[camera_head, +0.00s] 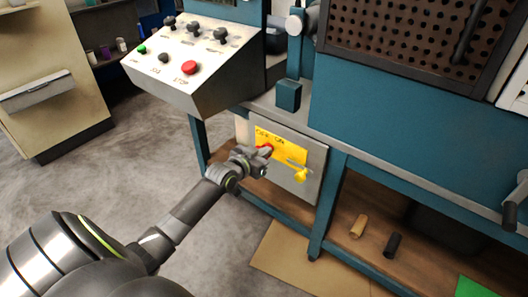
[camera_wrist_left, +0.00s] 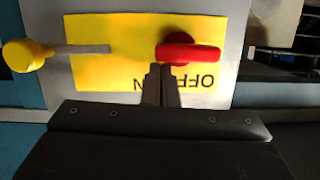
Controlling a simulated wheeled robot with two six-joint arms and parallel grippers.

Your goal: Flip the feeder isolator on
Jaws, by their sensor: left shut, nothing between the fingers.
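A grey isolator box (camera_head: 308,194) hangs under the bench edge, with a yellow plate (camera_head: 290,141) lettered OFF and ON. A red handle (camera_wrist_left: 190,47) is on the plate; part of it shows in the head view beside my gripper. A yellow knob (camera_head: 300,175) on a thin grey rod is at the plate's other end; it also shows in the wrist view (camera_wrist_left: 27,54). My left gripper (camera_head: 262,153) is shut and empty. In the wrist view its fingertips (camera_wrist_left: 160,72) are close to the red handle's left end; I cannot tell whether they touch. My right gripper is not in view.
A sloping control panel (camera_head: 190,65) with a red stop button (camera_head: 190,67) overhangs at upper left. A blue bench leg (camera_head: 328,205) stands right of the box. The lower shelf holds a tan cylinder (camera_head: 358,226) and a dark one (camera_head: 393,245). Floor at left is clear.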

